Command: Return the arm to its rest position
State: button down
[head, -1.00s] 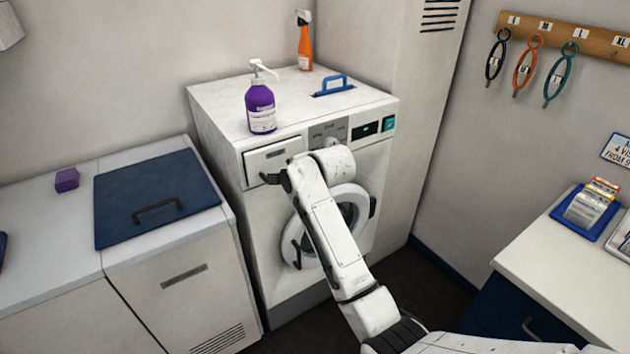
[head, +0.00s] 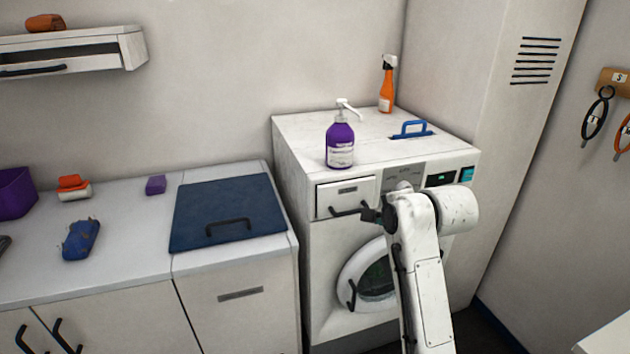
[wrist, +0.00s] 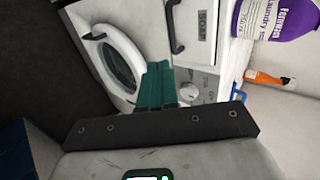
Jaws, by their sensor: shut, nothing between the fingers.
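My arm reaches up in front of the white washing machine (head: 320,262) in the head view. My gripper (head: 370,215) shows small and dark just right of the detergent drawer's handle (head: 349,211). I cannot tell in the head view whether it touches the handle. In the wrist view the teal fingers of my gripper (wrist: 158,84) are together with nothing between them. They point towards the machine's front, between the round door (wrist: 106,58) and the drawer front (wrist: 203,30). The drawer looks shut. My arm hides part of the door and control panel.
A purple pump bottle (head: 340,142), an orange spray bottle (head: 387,85) and a blue handle (head: 411,130) are on the machine top. A counter with a dark blue lid (head: 228,200) stands left. A tall white cabinet (head: 490,90) stands right. A shelf (head: 75,52) hangs upper left.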

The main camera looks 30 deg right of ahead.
jog(key=s+a+f+n+g+y, duration=0.1)
jog(key=s+a+f+n, duration=0.2)
jog(key=a+f, duration=0.15)
jog(key=s+a+f+n+g, duration=0.1)
jog(key=s+a+f+n, duration=0.1)
jog(key=s+a+f, duration=0.3)
jog(key=s+a+f+n+g, duration=0.2)
jog(key=s+f+n, duration=0.3)
jog(key=s, duration=0.3)
jog(key=s+a+f+n+g+y, duration=0.1)
jog(key=s+a+f+n, duration=0.3)
jog(key=s, duration=0.4)
jog(key=s+a+f+n+g, duration=0.2)
jog(key=s+f+n+g, duration=0.1)
jog(key=s+f+n, duration=0.3)
jog(key=shift+s+a+g+y, duration=0.3)
jog(key=shift+s+a+g, duration=0.1)
jog(key=shift+s, duration=0.5)
jog(key=shift+f, duration=0.1)
